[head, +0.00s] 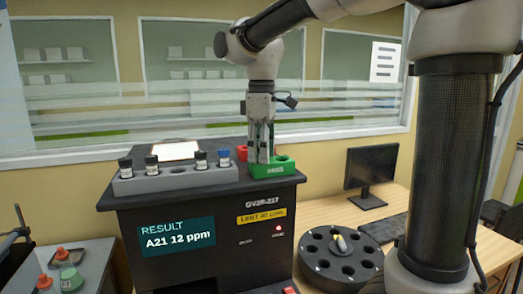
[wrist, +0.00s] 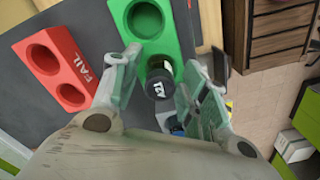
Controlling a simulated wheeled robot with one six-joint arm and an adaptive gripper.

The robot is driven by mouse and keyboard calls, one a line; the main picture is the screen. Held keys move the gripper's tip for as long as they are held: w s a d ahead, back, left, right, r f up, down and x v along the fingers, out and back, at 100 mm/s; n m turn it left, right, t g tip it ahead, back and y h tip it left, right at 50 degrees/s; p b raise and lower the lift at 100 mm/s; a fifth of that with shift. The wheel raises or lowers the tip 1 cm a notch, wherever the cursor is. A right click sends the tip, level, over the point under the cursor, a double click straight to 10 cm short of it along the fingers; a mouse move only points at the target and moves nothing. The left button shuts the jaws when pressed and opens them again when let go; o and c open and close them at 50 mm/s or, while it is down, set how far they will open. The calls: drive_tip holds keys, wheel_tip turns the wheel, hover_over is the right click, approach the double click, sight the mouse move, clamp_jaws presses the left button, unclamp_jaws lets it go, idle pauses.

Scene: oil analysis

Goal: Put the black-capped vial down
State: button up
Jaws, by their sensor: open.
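The black-capped vial (wrist: 158,84) stands in a hole of the green block (wrist: 181,30) in the wrist view, its dark cap with a white label facing the camera. My gripper (wrist: 161,70) is open, with one finger on each side of the vial and gaps visible between. In the head view my gripper (head: 262,158) points straight down over the green block (head: 271,170), marked PASS. There its fingers largely hide the vial. The other hole of the green block is empty.
A red block (wrist: 48,62) marked FAIL, with empty holes, lies beside the green one. A grey rack (head: 178,180) of capped vials, one blue-capped (head: 223,158), stands left on the black machine (head: 215,245). A round black carousel (head: 340,252) sits lower right.

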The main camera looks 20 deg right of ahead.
wheel_tip(320, 180, up, 12)
drive_tip(key=s+d+f+m+t, duration=0.2)
drive_tip(key=s+d+f+m, duration=0.3)
drive_tip(key=s+d+f, duration=0.2)
drive_tip(key=s+d+f+m+t, duration=0.2)
drive_tip(key=s+d+f+m, duration=0.4)
drive_tip(key=s+f, duration=0.5)
drive_tip(key=shift+s+d+f, duration=0.35)
drive_tip(key=shift+s+d, duration=0.15)
drive_tip(key=shift+d, duration=0.45)
drive_tip(key=shift+c, duration=0.4)
